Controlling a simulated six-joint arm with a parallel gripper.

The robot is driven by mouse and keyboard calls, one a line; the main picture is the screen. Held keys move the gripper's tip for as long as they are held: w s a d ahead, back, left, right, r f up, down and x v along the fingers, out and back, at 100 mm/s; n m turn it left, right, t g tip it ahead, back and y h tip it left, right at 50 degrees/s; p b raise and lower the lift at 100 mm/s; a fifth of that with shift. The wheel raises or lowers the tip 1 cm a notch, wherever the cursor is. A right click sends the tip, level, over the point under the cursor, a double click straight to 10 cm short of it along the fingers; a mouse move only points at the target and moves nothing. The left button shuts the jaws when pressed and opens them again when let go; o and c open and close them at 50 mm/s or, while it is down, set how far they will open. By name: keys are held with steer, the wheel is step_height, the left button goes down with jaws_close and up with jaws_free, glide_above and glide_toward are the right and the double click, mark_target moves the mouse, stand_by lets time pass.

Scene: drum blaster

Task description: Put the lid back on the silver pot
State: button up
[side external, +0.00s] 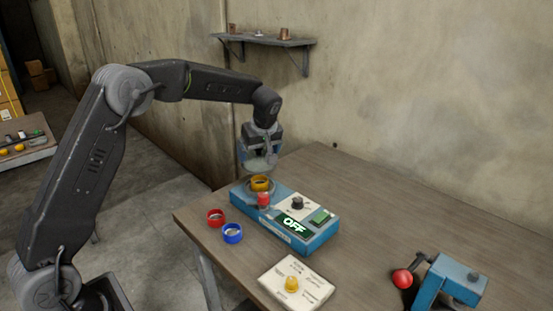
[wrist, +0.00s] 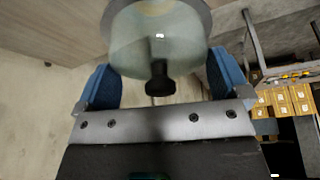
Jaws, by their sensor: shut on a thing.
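The lid is a clear, domed cover with a dark knob. In the wrist view the lid (wrist: 150,50) sits between the blue fingertips of my gripper (wrist: 160,80), with the knob toward my wrist. In the side view my gripper (side external: 260,156) is shut on the lid (side external: 259,165), directly above a yellow ring (side external: 260,184). The ring is at the left end of the blue machine, over the silver pot (side external: 249,187), which is mostly hidden. A yellow patch also shows through the dome in the wrist view. I cannot tell whether the lid touches the pot.
The blue machine (side external: 318,232) has a red knob (side external: 264,199) and an OFF display. Red (side external: 216,217) and blue (side external: 233,233) rings lie in front. The table's right side is clear.

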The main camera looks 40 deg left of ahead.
steer(key=shift+f, duration=3.15)
steer(key=shift+f, duration=0.2)
steer(key=o, duration=0.6)
steer(key=shift+r, duration=0.1)
steer(key=shift+r, duration=3.45)
